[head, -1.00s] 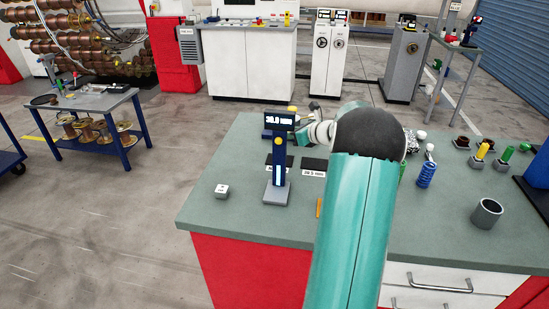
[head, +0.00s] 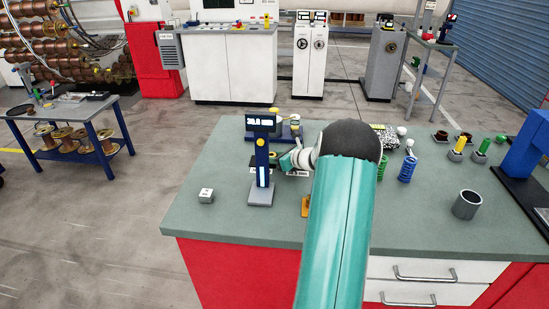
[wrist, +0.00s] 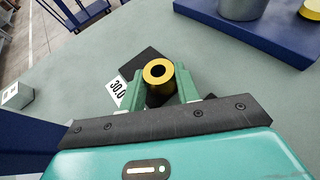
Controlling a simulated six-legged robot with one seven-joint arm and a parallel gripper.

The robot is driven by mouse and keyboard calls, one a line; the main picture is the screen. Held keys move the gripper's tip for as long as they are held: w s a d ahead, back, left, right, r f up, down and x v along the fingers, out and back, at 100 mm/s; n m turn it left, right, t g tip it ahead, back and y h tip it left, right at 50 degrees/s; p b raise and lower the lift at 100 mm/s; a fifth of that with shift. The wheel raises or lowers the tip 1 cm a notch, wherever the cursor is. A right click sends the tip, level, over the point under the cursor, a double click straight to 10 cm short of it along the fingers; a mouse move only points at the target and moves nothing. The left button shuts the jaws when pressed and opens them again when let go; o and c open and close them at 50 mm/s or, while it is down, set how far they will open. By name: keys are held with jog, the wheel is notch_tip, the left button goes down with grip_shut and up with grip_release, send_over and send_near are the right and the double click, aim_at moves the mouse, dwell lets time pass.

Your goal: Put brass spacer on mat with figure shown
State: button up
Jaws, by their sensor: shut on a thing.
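In the wrist view, the brass spacer (wrist: 158,71), a gold ring with a dark hole, stands upright between the green fingers of my gripper (wrist: 160,86), which is shut on it. Beneath it is a black mat (wrist: 146,56) with a white label (wrist: 118,91) reading 30.0. I cannot tell whether the spacer touches the mat. In the head view, the blue gauge's display (head: 261,122) appears to read 30.0.
A white block (head: 205,196) lies left of the gauge post (head: 262,165). A grey cup (head: 467,204), blue spring (head: 407,169) and several small parts stand on the right of the green bench. A blue base (wrist: 245,22) lies beyond the mat.

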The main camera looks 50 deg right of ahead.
jog(key=shift+w+f, duration=0.1)
jog(key=o, duration=0.7)
jog(key=shift+f, duration=0.1)
jog(key=o, duration=0.5)
jog(key=shift+c, duration=0.2)
jog(key=shift+s+d+r, duration=0.1)
jog(key=shift+s+r, duration=0.1)
jog(key=shift+r, duration=0.05)
jog(key=v, duration=1.1)
jog(key=shift+s+r, duration=0.15)
jog(key=shift+s, duration=0.1)
